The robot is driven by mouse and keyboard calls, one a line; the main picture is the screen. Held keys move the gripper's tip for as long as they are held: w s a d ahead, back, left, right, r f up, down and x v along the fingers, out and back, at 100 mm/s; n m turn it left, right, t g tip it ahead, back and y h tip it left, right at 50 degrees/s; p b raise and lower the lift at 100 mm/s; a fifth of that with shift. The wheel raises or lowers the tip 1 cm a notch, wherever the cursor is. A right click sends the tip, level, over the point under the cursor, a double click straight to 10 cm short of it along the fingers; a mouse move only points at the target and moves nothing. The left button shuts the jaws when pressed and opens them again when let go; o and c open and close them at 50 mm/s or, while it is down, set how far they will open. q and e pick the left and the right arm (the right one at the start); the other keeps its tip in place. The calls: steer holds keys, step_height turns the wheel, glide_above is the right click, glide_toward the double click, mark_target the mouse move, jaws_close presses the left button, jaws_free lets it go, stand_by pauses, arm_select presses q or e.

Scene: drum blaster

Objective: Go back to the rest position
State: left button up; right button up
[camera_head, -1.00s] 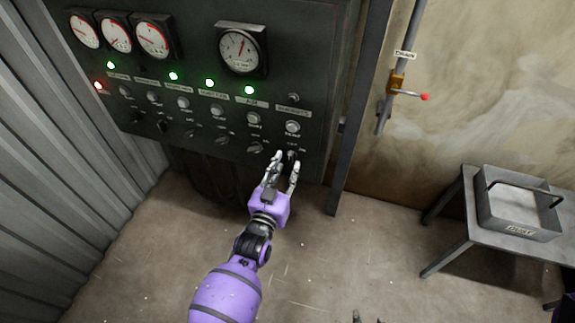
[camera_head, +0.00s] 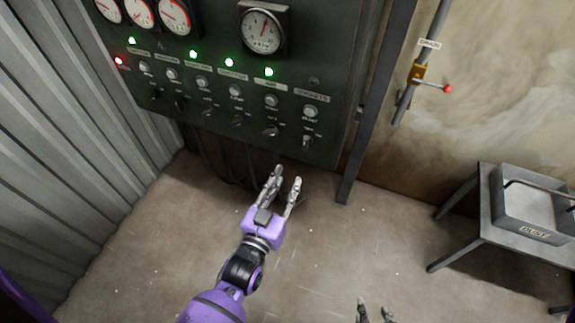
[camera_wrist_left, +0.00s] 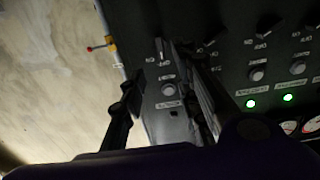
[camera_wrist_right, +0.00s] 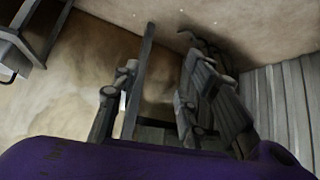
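My left gripper (camera_head: 283,185) is a purple hand with grey fingers, in the middle of the head view. Its fingers are apart with nothing between them, and it is just below the lower edge of the dark control panel (camera_head: 215,110), clear of it. The left wrist view shows the same open fingers (camera_wrist_left: 160,85) in front of the panel's knobs. My right gripper (camera_head: 375,311) shows only its fingertips at the bottom edge of the head view. In the right wrist view its fingers (camera_wrist_right: 160,78) are apart and empty.
The panel carries gauges (camera_head: 262,30), lit lamps and several knobs. A metal post (camera_head: 372,115) stands at its right. A pipe valve with a red-tipped lever (camera_head: 433,86) is on the wall. A dust tray (camera_head: 530,212) sits on a table (camera_head: 485,228). The floor between is clear.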

arm_select(q)
steer(key=s+a+f+n+g+y, duration=0.1)
steer(key=s+a+f+g, duration=0.2)
steer(key=s, duration=0.5)
steer(key=s+a+f+n+g+y+p, duration=0.1)
steer(key=s+a+f+g+y, duration=0.1)
steer(key=s+a+f, duration=0.4)
steer(key=s+a+f+n+g+y+p, duration=0.1)
steer(key=s+a, duration=0.5)
steer(key=s, duration=0.6)
step_height(320, 180, down, 4)
steer(key=g+y, duration=0.1)
steer(key=g, duration=0.1)
steer(key=shift+a+g, duration=0.3)
steer(key=shift+a, duration=0.1)
arm_select(e)
steer(key=shift+w+a+r, duration=0.1)
steer(key=shift+a+r, duration=0.05)
steer(key=shift+r, duration=0.4)
steer(key=shift+w+a+r, duration=0.1)
steer(key=shift+r, duration=0.4)
arm_select(q)
steer(key=shift+r, duration=0.1)
arm_select(e)
steer(key=shift+w+a+r, duration=0.1)
steer(key=shift+w, duration=0.15)
steer(key=shift+w+a+r, duration=0.1)
steer(key=shift+w+a, duration=0.05)
steer(key=shift+w, duration=0.25)
steer(key=shift+s, duration=0.2)
